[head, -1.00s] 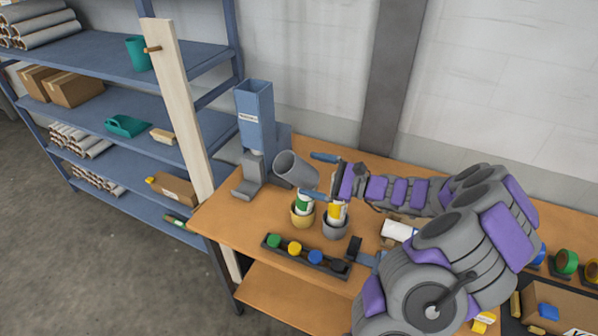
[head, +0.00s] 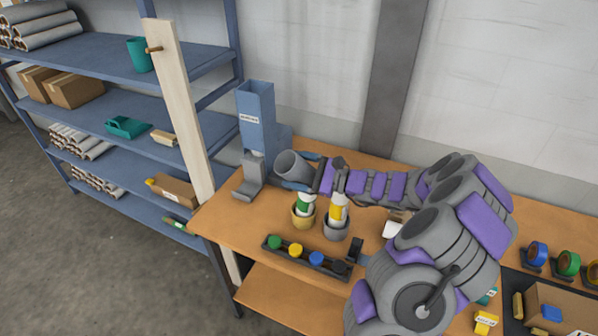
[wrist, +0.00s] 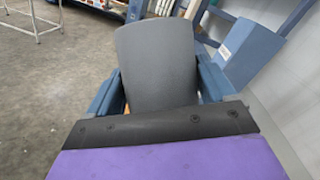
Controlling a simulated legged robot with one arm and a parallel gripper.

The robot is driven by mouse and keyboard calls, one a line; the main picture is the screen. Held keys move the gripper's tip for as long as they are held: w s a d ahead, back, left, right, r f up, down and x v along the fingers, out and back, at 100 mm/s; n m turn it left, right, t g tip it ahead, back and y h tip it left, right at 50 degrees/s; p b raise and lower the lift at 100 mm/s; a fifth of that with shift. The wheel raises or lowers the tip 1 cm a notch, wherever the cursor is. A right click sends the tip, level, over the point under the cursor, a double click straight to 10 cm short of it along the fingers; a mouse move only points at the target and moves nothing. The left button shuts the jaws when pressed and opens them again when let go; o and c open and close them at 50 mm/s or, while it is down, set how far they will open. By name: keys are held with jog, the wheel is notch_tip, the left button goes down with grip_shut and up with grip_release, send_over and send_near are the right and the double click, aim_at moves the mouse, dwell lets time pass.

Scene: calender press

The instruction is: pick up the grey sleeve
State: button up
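The grey sleeve (head: 290,166) is a hollow cylinder with its open mouth facing the upper left in the head view. It is beside the blue dispenser (head: 257,117) at the back left of the bench. In the wrist view the sleeve (wrist: 157,65) fills the middle. My gripper (head: 300,171) has reached it, with one blue finger along each side of it. In the wrist view my gripper's fingers (wrist: 158,88) stand left and right of the sleeve, very close, with a sliver of orange at the left. Firm contact cannot be made out.
A black rack of coloured caps (head: 296,256) lies nearer. A pale wooden post (head: 178,110) and blue shelving (head: 100,45) are at left.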

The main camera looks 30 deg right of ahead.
jog(key=shift+a, duration=0.1)
jog(key=c, duration=0.4)
jog(key=shift+c, duration=0.2)
jog(key=shift+r, duration=0.15)
notch_tip(320, 180, up, 18)
jog(key=p, duration=0.3)
